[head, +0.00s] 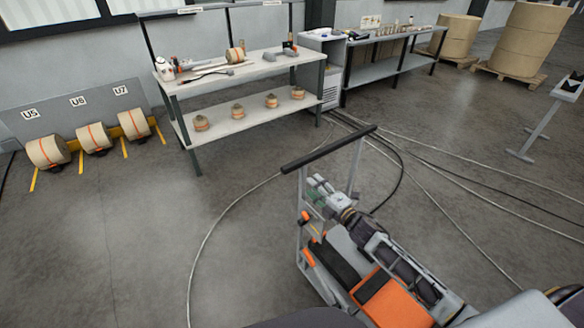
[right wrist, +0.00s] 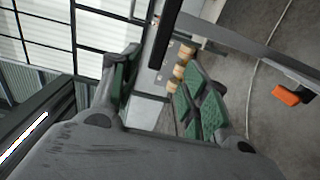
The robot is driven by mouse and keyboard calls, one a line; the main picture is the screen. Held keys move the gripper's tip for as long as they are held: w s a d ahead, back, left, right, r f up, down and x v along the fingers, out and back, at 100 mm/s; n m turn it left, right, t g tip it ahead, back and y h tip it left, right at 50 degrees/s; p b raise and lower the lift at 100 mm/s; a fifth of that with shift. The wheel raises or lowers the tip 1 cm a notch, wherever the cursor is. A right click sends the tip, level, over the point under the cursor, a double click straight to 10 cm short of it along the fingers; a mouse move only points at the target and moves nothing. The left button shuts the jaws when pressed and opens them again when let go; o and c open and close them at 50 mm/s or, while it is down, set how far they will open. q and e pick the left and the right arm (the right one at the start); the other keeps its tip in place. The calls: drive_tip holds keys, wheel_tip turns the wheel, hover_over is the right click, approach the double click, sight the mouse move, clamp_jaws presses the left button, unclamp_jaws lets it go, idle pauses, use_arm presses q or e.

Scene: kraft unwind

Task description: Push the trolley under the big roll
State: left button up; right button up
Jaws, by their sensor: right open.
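The trolley has a grey upright frame (head: 302,205) with a black push bar (head: 328,148) across its top, in the middle of the head view. My right gripper (head: 318,188) is by the upright frame, below the bar. In the right wrist view my right gripper (right wrist: 160,78) is open, its green-padded fingers spread, and a dark bar (right wrist: 165,35) passes beyond them. I cannot tell whether it touches a finger. My arm hides much of the trolley's lower part. Large brown rolls (head: 530,38) stand on pallets at the back right; which is the big roll is unclear. My left gripper is not in view.
Several cables (head: 440,165) run across the floor behind and right of the trolley. A workbench (head: 240,70) with small rolls stands behind. Three rolls (head: 95,138) lie by the left wall under U-number signs. A grey stand (head: 540,125) is at right. The left floor is mostly clear.

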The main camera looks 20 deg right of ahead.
sight(294, 169)
drive_tip(key=x, duration=0.6)
drive_tip(key=shift+w+a+p, duration=0.1)
drive_tip(key=shift+w+p, duration=0.2)
drive_tip(key=shift+w, duration=0.05)
drive_tip(key=shift+x, duration=1.6)
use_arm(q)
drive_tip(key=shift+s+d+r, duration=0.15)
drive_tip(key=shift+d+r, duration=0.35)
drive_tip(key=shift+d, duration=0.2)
use_arm(e)
drive_tip(key=shift+x, duration=1.9)
drive_tip(key=shift+c, duration=0.5)
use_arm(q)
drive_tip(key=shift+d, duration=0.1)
use_arm(e)
clamp_jaws()
